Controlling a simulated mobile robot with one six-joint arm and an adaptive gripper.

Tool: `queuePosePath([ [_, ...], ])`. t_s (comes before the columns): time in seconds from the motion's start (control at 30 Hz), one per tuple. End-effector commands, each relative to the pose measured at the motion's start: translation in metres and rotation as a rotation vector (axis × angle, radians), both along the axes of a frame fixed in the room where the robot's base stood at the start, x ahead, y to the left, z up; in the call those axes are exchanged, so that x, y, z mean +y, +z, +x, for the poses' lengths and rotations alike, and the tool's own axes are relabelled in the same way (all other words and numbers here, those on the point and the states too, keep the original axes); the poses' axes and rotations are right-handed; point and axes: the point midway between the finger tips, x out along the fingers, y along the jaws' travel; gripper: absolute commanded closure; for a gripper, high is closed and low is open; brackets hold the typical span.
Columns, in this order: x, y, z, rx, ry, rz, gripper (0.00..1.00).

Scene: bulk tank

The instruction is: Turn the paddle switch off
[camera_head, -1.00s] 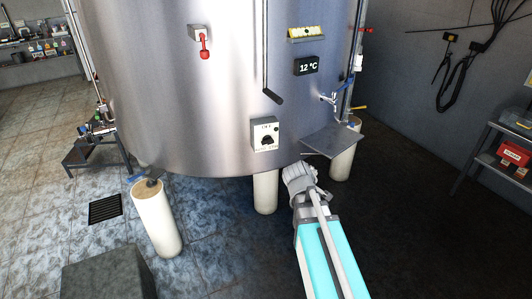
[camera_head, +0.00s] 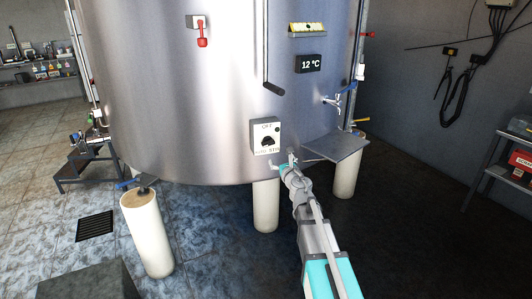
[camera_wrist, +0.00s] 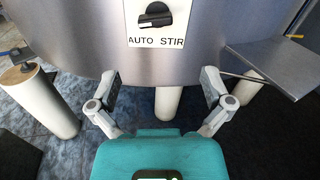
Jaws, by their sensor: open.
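The paddle switch (camera_head: 265,136) is a pale box on the lower front of the steel tank, marked OFF above its black knob and AUTO and STIR below. In the wrist view the knob (camera_wrist: 155,15) shows at the top, its bar lying roughly sideways with a white mark. I cannot tell for sure which label it points to. The OFF label is out of that view. My gripper (camera_head: 290,160) is just below and right of the switch, apart from the knob. In the wrist view its two fingers (camera_wrist: 161,82) are spread wide with nothing between them.
The steel tank (camera_head: 170,100) has a red-handled lever (camera_head: 202,40), a black-ended rod (camera_head: 272,88) above the switch and a temperature display (camera_head: 309,64). A grey shelf plate (camera_head: 338,146) juts out right of my gripper. Pale legs (camera_head: 265,207) stand below.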

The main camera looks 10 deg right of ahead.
Motion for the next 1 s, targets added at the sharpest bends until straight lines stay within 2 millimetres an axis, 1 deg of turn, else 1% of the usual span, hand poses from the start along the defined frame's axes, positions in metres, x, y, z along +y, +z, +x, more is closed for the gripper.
queuePosePath([
  [0.03,0.002,-0.004,0.001,-0.001,0.014,-0.027,0.0],
  [0.13,0.004,-0.005,0.001,-0.002,0.028,-0.058,0.0],
  [0.47,0.004,-0.004,0.002,-0.002,0.028,-0.06,0.0],
  [0.63,0.004,-0.004,0.007,-0.003,0.027,-0.06,0.0],
  [0.77,0.005,-0.004,0.017,-0.002,0.027,-0.059,0.0],
  [0.87,0.007,-0.004,0.028,-0.002,0.027,-0.059,0.0],
  [1.0,0.009,-0.004,0.048,-0.003,0.026,-0.059,0.0],
])
